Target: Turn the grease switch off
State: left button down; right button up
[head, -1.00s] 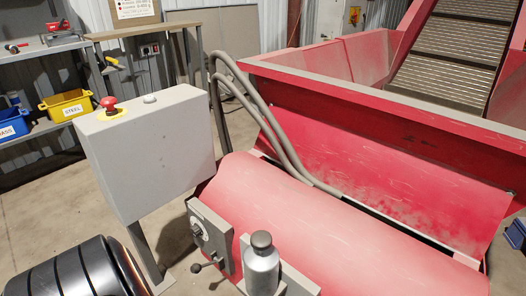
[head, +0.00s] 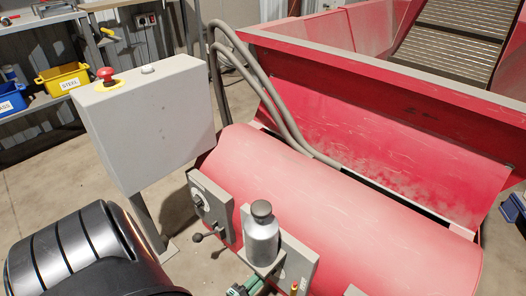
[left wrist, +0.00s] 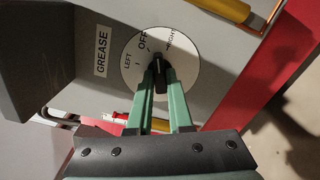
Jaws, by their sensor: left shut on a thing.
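The grease switch shows in the left wrist view as a black knob (left wrist: 161,84) on a round white dial (left wrist: 132,77) marked LEFT, OFF and RIGHT. A GREASE label (left wrist: 102,51) sits beside the dial. My left gripper (left wrist: 160,72) has its green fingers closed on the knob. The knob's front end lies near the OFF and RIGHT marks; I cannot tell exactly which it points at. In the head view green fingers (head: 246,287) show at the bottom edge, below the silver canister (head: 262,240); the knob is hidden there. My right gripper is not in view.
A grey panel with a dial and lever (head: 210,207) stands left of the canister. A grey box with a red emergency button (head: 105,74) stands behind my left arm. The large red machine (head: 350,215) fills the right. Yellow cylinders (left wrist: 225,9) flank the switch plate.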

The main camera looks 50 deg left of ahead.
pick_arm(q)
jog(key=shift+n, duration=2.2)
jog(key=shift+w, duration=0.1)
jog(key=c, duration=0.8)
grip_release()
jog(key=shift+c, duration=0.2)
